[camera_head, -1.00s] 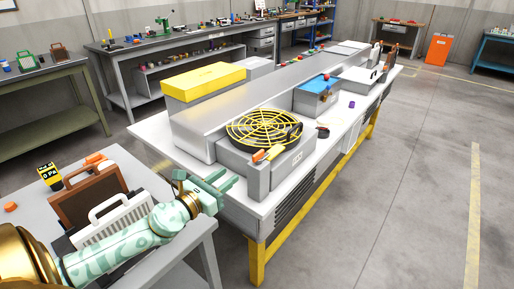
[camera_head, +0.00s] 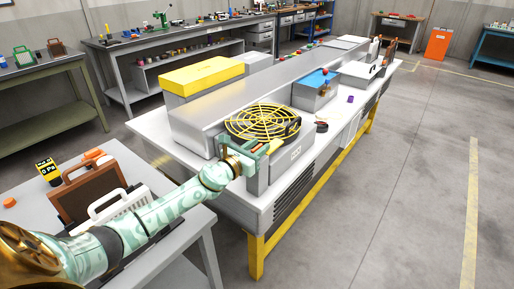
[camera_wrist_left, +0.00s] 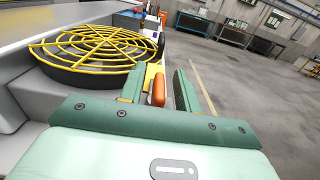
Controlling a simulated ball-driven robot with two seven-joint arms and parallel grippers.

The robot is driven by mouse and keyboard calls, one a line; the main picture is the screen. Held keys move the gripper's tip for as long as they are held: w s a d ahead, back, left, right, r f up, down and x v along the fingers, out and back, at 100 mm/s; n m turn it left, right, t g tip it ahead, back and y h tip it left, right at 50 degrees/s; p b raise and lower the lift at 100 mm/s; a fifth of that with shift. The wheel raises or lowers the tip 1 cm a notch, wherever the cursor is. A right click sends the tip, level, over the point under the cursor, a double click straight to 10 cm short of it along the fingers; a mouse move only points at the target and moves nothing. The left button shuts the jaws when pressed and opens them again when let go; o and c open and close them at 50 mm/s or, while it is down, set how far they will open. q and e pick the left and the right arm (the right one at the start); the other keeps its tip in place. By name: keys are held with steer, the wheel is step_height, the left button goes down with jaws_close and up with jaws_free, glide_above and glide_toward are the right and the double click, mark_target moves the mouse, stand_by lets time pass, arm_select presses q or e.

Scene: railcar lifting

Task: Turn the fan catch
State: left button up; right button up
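The fan (camera_head: 262,122) has a round yellow wire guard over a dark ring. It sits on a grey housing (camera_head: 290,157) on the long white bench. The fan catch shows as an orange handle (camera_wrist_left: 158,90) with a yellow part behind it, at the housing's near corner. My left gripper (camera_head: 263,149) is at this corner. In the left wrist view its two green fingers (camera_wrist_left: 160,88) are apart, with the orange handle between their tips. Whether they touch it I cannot tell. In the head view the gripper mostly hides the catch. My right gripper is not in view.
A yellow box (camera_head: 202,77) and a blue-topped box (camera_head: 316,84) stand on the bench. A side table (camera_head: 190,214) at the lower left holds a brown case (camera_head: 92,190), a white-handled case and a gauge (camera_head: 47,171). The floor at right is clear.

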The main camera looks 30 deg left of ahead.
arm_select(q)
jaws_close()
